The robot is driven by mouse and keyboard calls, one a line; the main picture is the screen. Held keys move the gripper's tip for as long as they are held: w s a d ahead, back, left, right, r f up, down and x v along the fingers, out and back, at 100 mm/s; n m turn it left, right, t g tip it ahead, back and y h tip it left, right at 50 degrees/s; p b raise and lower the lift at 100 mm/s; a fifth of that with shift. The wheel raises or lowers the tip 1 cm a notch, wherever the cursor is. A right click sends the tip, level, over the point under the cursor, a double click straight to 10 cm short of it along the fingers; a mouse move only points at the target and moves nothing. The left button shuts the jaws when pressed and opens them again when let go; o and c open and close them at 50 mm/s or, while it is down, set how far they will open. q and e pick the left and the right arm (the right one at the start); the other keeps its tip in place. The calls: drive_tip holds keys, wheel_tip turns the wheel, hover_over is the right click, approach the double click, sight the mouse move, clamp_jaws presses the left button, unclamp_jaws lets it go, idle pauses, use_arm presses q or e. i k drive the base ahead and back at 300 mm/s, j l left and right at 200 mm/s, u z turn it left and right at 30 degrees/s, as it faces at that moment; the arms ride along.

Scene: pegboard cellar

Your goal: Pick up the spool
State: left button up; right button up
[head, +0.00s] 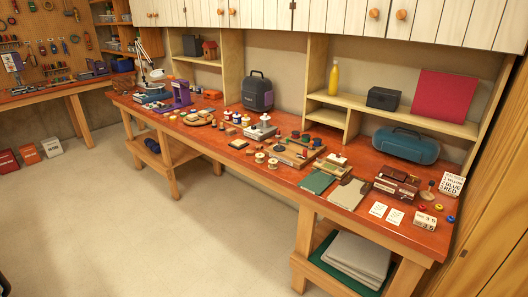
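Two small pale spools stand on the red-brown workbench (215,140), near its front edge at mid-length. The left spool (259,158) and the right spool (272,164) are close together and look upright. Which of them the task means, I cannot tell. Neither of my grippers shows in the head view, and nothing is seen holding the spools.
A wooden tray (290,158) with small parts lies just right of the spools. Several small jars (237,118) and a grey-based device (260,130) stand behind. A green book (316,182) lies to the right. The floor (150,220) before the bench is clear.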

sight(260, 155)
drive_tip(key=i+j+z, duration=0.2)
drive_tip(key=i+j, duration=0.3)
drive_tip(key=i+j+z, duration=0.2)
drive_tip(key=i+j, duration=0.4)
drive_tip(key=i+j+z, duration=0.2)
drive_tip(key=i+j, duration=0.3)
drive_tip(key=j, duration=0.2)
